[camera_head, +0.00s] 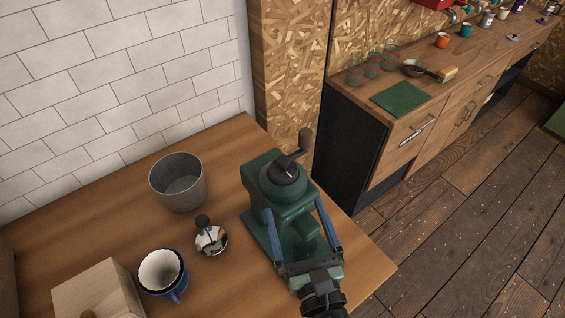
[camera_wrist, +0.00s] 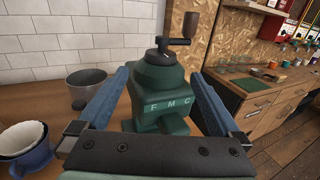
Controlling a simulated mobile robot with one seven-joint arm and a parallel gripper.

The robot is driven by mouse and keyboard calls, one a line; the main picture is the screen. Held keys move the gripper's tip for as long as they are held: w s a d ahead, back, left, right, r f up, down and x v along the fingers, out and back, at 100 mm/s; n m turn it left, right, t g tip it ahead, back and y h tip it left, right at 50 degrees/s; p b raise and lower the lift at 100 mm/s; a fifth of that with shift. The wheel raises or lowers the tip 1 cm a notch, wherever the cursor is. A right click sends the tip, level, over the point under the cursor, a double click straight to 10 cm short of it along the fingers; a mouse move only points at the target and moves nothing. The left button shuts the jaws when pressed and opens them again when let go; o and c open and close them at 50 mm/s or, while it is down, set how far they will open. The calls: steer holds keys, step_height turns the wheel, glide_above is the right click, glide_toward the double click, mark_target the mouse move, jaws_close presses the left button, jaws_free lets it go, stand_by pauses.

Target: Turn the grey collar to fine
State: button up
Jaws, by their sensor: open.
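A green hand grinder (camera_head: 262,190) stands on the wooden table, with a crank handle (camera_head: 304,142) on top. The dark grey collar (camera_head: 287,172) sits around its top under the crank, and a thin pale mark shows on it. In the wrist view the collar (camera_wrist: 163,58) is small and dark, and the letters F, M and C (camera_wrist: 168,106) run left to right across the grinder's front. My gripper (camera_head: 297,206) is open, its blue fingers reaching toward the grinder from the front, one on each side. Contact cannot be told. The collar is above and beyond the fingertips.
A grey metal pot (camera_head: 178,184), a small shiny object with a dark knob (camera_head: 210,236), a blue-rimmed mug (camera_head: 162,273) and a wooden box (camera_head: 98,290) stand left of the grinder. The table's edge is close on the right. A counter (camera_head: 410,105) stands beyond a gap.

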mark_target(283, 168)
steer(key=p+x, duration=0.2)
steer(key=x, duration=0.9)
steer(key=shift+w+d+r, duration=0.1)
steer(key=shift+w+r, duration=0.05)
steer(key=c, duration=1.3)
steer(key=shift+o, duration=0.2)
